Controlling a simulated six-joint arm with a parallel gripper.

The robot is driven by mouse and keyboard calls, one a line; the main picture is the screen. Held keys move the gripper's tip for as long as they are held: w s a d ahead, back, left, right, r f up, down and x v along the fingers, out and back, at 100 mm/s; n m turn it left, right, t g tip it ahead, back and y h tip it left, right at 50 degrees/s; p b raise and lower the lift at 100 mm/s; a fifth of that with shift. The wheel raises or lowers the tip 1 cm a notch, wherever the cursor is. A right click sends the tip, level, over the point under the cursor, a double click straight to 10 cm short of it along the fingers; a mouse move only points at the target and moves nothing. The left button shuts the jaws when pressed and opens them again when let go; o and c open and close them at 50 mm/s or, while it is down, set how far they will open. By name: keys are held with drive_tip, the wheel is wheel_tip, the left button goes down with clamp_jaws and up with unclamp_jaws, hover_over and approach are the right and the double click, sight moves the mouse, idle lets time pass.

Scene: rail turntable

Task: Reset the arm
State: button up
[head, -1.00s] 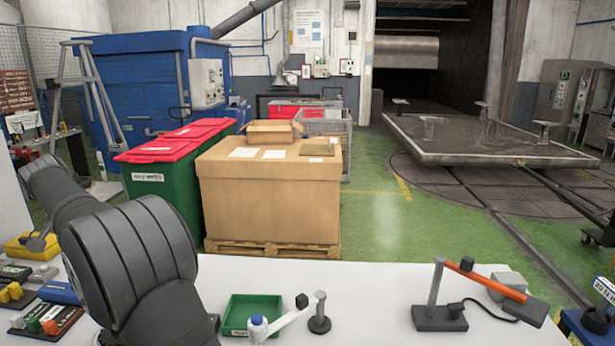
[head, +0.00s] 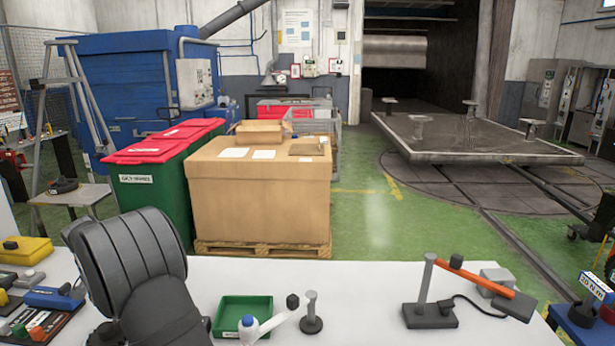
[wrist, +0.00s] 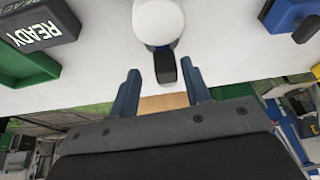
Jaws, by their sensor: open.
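In the head view a white arm (head: 271,323) with a blue cap at its left end slants up to a black knob (head: 293,300) at its right. A short grey post (head: 311,312) stands just right of the knob, apart from it. An orange arm (head: 484,278) on a grey post slopes down to the right. My gripper shows in the wrist view (wrist: 162,92), with two blue fingers apart and nothing held between them. A white rounded part (wrist: 160,22) with a black piece (wrist: 164,66) lies beyond the fingertips. My gripper is outside the head view.
A green tray (head: 228,318) sits left of the white arm on the white table (head: 365,290). Yellow and blue items (head: 27,250) crowd the table's left. A blue block (head: 583,330) stands at the right edge. Table between the grey post and the orange arm's base is clear.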

drive_tip(key=shift+d+n, duration=0.25)
drive_tip(key=shift+n, duration=0.25)
drive_tip(key=shift+o, duration=0.5)
drive_tip(key=o, duration=1.1)
drive_tip(key=shift+o, duration=0.2)
drive_tip(key=shift+d+r, duration=0.1)
drive_tip(key=d+r+m+g+y, duration=0.2)
drive_tip(key=d+r+m, duration=0.1)
drive_tip(key=r+m, duration=0.6)
drive_tip(key=d+r+m+g+y, duration=0.2)
drive_tip(key=d+r+m+g, duration=0.15)
drive_tip(key=r+m, duration=0.55)
drive_tip(key=a+f+m, duration=0.2)
drive_tip(key=a+f, duration=0.1)
drive_tip(key=f, duration=0.8)
drive_tip(key=shift+a+f+t, duration=0.25)
drive_tip(key=shift+a+t, duration=0.1)
drive_tip(key=shift+t, duration=0.1)
